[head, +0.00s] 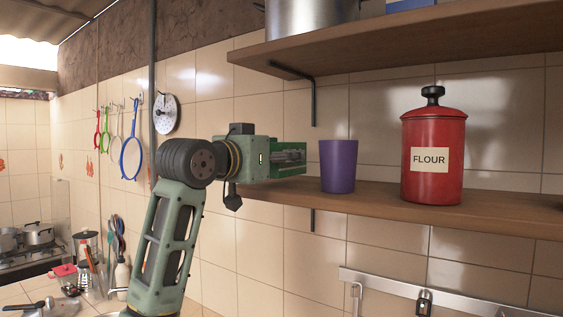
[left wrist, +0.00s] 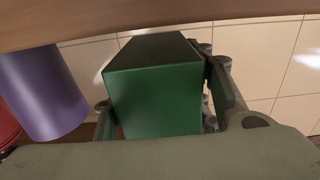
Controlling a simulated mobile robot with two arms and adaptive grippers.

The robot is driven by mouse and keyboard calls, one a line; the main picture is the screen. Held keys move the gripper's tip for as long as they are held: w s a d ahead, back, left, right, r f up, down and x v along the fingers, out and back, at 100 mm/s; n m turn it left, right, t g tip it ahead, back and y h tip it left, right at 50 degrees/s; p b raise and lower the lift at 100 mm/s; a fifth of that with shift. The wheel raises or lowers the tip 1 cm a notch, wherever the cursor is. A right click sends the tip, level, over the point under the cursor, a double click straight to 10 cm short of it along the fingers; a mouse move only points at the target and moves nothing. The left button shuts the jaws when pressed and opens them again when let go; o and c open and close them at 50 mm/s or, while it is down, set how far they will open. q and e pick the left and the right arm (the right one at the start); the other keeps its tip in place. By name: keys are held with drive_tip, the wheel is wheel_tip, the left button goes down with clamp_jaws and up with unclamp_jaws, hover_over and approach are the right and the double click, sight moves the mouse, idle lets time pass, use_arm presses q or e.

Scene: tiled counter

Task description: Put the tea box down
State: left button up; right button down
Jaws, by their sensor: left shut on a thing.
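The tea box is a dark green box (head: 294,153) at the left end of the lower shelf in the head view, partly covered by my fingers. My left gripper (head: 288,157) is shut on it, reaching in from the left. In the left wrist view the box (left wrist: 152,98) fills the middle, with a finger (left wrist: 226,90) along its right side. I cannot tell whether the box touches the shelf. My right gripper is in neither view.
A purple cup (head: 338,166) stands on the lower shelf (head: 385,198) just right of the box. A red flour canister (head: 432,125) stands further right. The upper shelf (head: 420,42) hangs above, holding a metal pot (head: 305,17). Shelf space between cup and canister is clear.

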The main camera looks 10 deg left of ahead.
use_arm(q)
drive_tip(key=shift+f, duration=0.55)
drive_tip(key=shift+a+f, duration=0.1)
drive_tip(key=shift+f, duration=0.4)
drive_tip(key=o, duration=1.2)
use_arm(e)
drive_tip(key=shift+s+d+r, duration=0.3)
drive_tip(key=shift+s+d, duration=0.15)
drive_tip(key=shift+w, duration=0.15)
